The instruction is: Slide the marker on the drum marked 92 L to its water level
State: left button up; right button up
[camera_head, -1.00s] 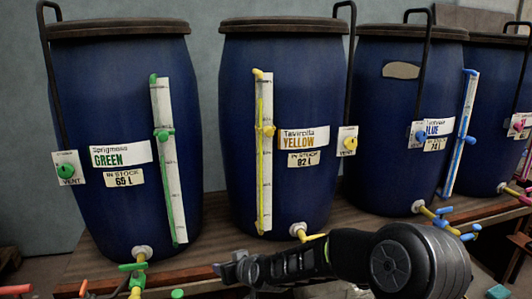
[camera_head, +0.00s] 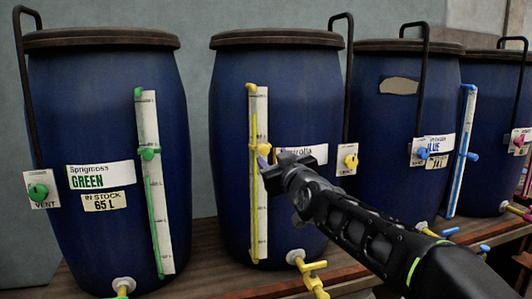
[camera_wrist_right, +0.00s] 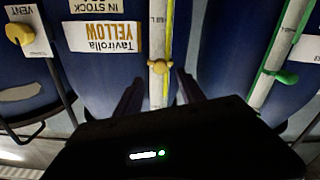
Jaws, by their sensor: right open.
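The yellow-labelled blue drum (camera_head: 228,190) stands in the middle of the head view. Its stock label is hidden behind my right gripper now; earlier it read like 82 or 92 L. A yellow sight tube runs down its white scale (camera_head: 262,220). The yellow marker (camera_head: 263,149) sits on the scale, and the yellow column seems to reach above it. My right gripper (camera_head: 270,165) is at the scale by the marker. In the upside-down wrist view its open fingers (camera_wrist_right: 158,88) straddle the scale just short of the marker (camera_wrist_right: 159,67), with nothing held. My left gripper is not seen.
The green drum (camera_head: 95,225), marked 65 L, stands left; the blue-labelled drum (camera_head: 395,180) and another drum (camera_head: 492,150) stand right. Black pipes rise beside the drums. A yellow tap (camera_head: 312,268) sticks out below the middle drum. The vent knob (camera_head: 351,161) is close to my right arm.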

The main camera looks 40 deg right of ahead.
aim_at(266, 152)
jog(key=p+x, duration=0.1)
jog(key=x, duration=0.6)
jog(key=shift+p, duration=0.4)
jog(key=shift+s, duration=0.1)
jog(key=shift+c, duration=0.4)
grip_shut()
dwell(0.4)
